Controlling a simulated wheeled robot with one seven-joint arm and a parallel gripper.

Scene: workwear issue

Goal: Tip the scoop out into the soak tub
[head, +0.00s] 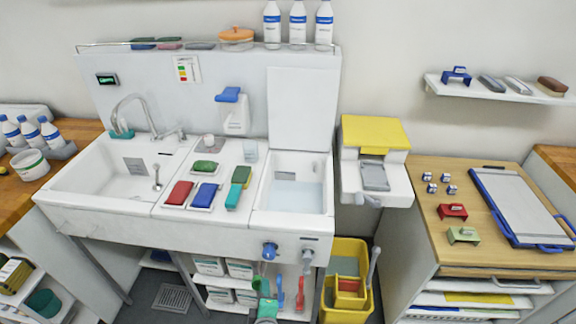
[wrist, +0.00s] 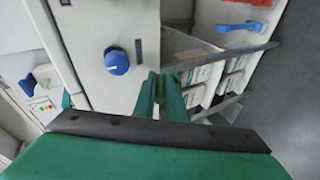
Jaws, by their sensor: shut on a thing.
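The soak tub (head: 297,195) is the small basin with water at the right of the sink unit, under a raised white lid. My teal gripper (head: 265,285) is low in front of the unit, below the tub's rim and apart from it. In the wrist view its fingers (wrist: 160,95) are shut on a narrow green piece (wrist: 159,102), which appears to be the scoop's handle. The scoop's bowl and anything in it cannot be made out.
A blue knob (head: 270,249) is on the unit's front, close to my gripper. A blue-handled tool (wrist: 243,27) and boxes on a shelf (head: 240,269) are below. A yellow bucket (head: 347,280) stands at right. Brushes and pads (head: 205,195) lie left of the tub.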

